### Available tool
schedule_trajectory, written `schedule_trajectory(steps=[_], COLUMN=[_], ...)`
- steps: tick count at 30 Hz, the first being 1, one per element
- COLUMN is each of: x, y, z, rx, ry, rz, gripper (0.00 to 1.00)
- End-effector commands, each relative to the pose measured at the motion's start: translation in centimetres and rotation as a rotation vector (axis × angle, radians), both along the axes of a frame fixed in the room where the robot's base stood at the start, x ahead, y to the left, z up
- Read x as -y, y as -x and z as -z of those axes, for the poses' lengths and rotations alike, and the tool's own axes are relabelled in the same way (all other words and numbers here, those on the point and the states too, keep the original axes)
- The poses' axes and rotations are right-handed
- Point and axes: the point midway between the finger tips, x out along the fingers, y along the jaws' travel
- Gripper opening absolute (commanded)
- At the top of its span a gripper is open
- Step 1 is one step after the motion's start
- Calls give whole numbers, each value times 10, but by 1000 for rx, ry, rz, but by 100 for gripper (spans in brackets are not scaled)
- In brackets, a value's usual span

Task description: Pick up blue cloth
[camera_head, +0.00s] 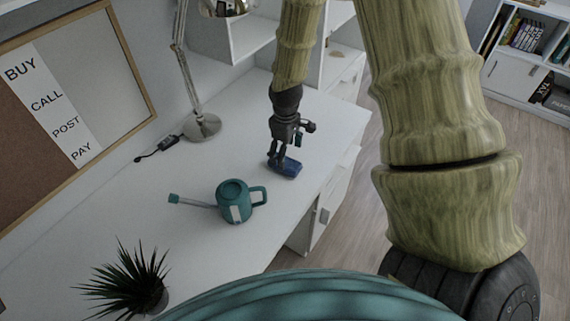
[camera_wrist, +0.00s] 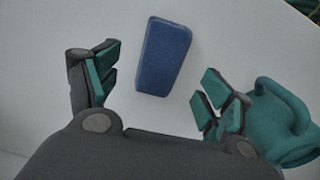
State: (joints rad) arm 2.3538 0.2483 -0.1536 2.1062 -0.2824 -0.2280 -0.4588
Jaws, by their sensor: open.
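The blue cloth (camera_head: 287,167) is a small dark blue block-like bundle lying on the white desk. In the wrist view the blue cloth (camera_wrist: 164,56) lies between and a little beyond the open fingers, slightly tilted, touching neither. My gripper (camera_head: 280,158) is directly above and beside the cloth in the head view, fingers pointing down. In the wrist view my gripper (camera_wrist: 155,86) is open and empty, with green pads on both fingers. The exact height above the cloth is hard to tell.
A teal watering can (camera_head: 234,203) stands close to the cloth; in the wrist view it (camera_wrist: 272,118) is just beyond the right finger. A lamp base (camera_head: 202,127) stands behind. A potted plant (camera_head: 148,296) is at front left. The desk (camera_head: 325,120) is clear to the right.

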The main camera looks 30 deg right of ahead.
Motion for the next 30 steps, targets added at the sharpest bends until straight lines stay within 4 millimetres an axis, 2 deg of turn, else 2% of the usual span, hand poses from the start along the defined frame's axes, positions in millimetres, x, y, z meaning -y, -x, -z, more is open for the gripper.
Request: schedule_trajectory(steps=[16, 28, 30], x=[-1, -1, -1], y=[-1, -1, -1], z=[45, 51, 51], rx=[-1, 0, 0], ry=[0, 0, 0], rz=[3, 3, 3], gripper=[80, 80, 68])
